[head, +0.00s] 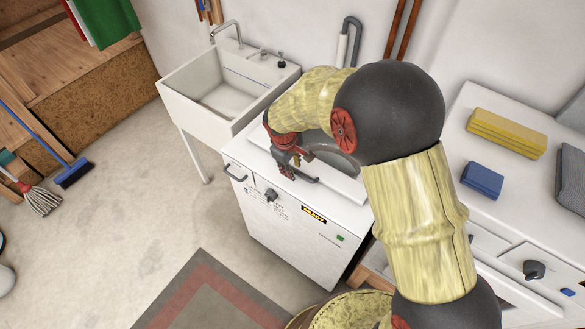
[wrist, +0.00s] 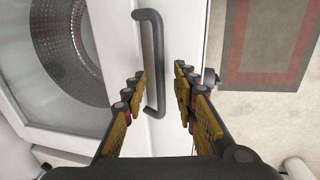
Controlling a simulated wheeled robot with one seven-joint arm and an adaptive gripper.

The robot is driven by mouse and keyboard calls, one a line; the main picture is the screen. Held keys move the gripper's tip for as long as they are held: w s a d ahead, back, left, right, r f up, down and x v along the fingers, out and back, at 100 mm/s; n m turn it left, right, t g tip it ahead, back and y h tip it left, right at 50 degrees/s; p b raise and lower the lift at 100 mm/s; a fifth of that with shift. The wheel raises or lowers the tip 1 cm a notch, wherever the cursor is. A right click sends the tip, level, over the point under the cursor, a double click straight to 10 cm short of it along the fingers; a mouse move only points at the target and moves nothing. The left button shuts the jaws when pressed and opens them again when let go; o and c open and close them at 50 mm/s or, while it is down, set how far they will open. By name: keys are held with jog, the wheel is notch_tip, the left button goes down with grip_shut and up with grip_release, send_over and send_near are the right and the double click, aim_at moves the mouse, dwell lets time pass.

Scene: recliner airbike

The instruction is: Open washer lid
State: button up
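The white washer (head: 290,235) stands in the middle of the head view, with a knob and a READY label on its front. Its lid (head: 340,183) looks shut and has a round dark-rimmed window, partly hidden by my arm. In the wrist view the drum shows through the window (wrist: 65,60). A dark bar handle (wrist: 150,40) is fixed near the lid's front edge. My gripper (wrist: 159,72) is open, with one finger on each side of the handle's lower part. In the head view my gripper (head: 287,168) is just above the lid's front; contact cannot be told.
A white sink (head: 215,95) stands to the left of the washer. A white appliance (head: 500,215) at right carries yellow towels (head: 507,132) and a blue cloth (head: 482,180). A rug (head: 210,295) lies in front. A mop (head: 38,198) and broom (head: 74,172) are at far left.

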jog(key=shift+f, duration=0.1)
jog(key=shift+c, duration=1)
grip_shut()
